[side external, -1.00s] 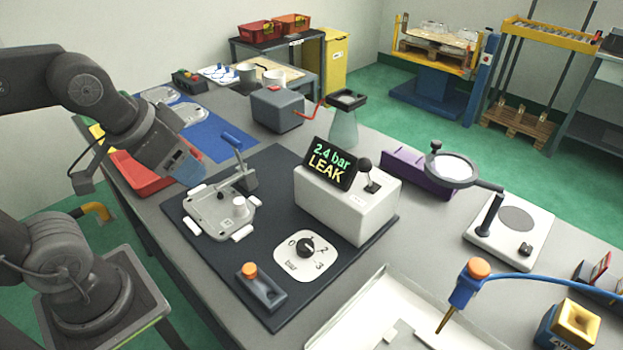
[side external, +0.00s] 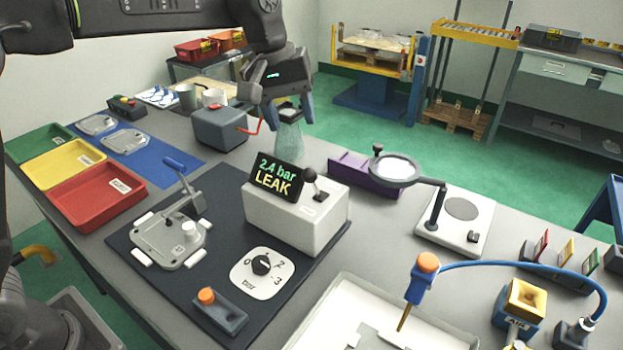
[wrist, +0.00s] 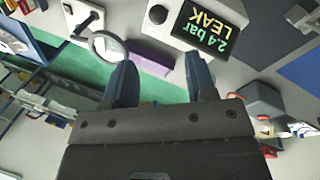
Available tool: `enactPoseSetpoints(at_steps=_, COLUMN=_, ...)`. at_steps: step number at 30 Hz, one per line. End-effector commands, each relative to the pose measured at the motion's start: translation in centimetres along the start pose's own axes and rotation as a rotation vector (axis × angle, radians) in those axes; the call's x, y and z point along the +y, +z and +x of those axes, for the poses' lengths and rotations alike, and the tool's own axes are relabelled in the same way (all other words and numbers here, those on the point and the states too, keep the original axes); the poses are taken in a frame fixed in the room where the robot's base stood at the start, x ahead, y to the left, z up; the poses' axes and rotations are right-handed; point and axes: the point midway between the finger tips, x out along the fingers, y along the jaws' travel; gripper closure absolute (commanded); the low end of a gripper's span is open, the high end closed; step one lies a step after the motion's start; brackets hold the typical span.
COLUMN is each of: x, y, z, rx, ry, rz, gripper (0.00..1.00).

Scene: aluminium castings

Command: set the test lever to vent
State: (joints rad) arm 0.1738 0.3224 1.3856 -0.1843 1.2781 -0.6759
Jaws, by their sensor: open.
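The white leak tester (side external: 290,222) stands on the dark mat and its tilted display (side external: 276,178) reads "2.4 bar LEAK". The test lever (side external: 309,176), with a black ball knob, stands on its top to the right of the display. In the wrist view the knob (wrist: 157,14) shows at the top edge, beside the display (wrist: 208,32). My gripper (side external: 291,113) is open and empty, held in the air above and behind the tester, apart from the lever. Its two fingers also show in the wrist view (wrist: 162,82). Vent markings are not readable.
A clamped casting (side external: 165,238) and a numbered dial (side external: 262,270) lie left of and before the tester. A purple block (side external: 365,172) and a magnifier (side external: 396,170) stand to its right. A grey box with red crank (side external: 221,130) stands behind.

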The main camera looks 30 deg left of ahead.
Motion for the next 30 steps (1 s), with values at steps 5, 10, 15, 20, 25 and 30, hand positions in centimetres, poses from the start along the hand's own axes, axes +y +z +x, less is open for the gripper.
enactPoseSetpoints(at_steps=5, x=0.2, y=-0.1, z=1.4, rx=-0.007, ry=-0.002, rz=-0.005, gripper=0.49)
enactPoseSetpoints(at_steps=10, x=0.2, y=0.0, z=4.4, rx=-0.007, ry=-0.004, rz=-0.004, gripper=0.49)
enactPoseSetpoints(at_steps=15, x=0.1, y=0.0, z=8.1, rx=-0.007, ry=-0.005, rz=-0.004, gripper=0.49)
enactPoseSetpoints(at_steps=20, x=0.1, y=0.0, z=11.0, rx=-0.006, ry=-0.004, rz=-0.004, gripper=0.49)
enactPoseSetpoints(at_steps=25, x=0.1, y=0.0, z=13.1, rx=-0.005, ry=-0.003, rz=-0.003, gripper=0.49)
enactPoseSetpoints(at_steps=30, x=0.2, y=0.0, z=13.9, rx=-0.003, ry=-0.001, rz=-0.003, gripper=0.49)
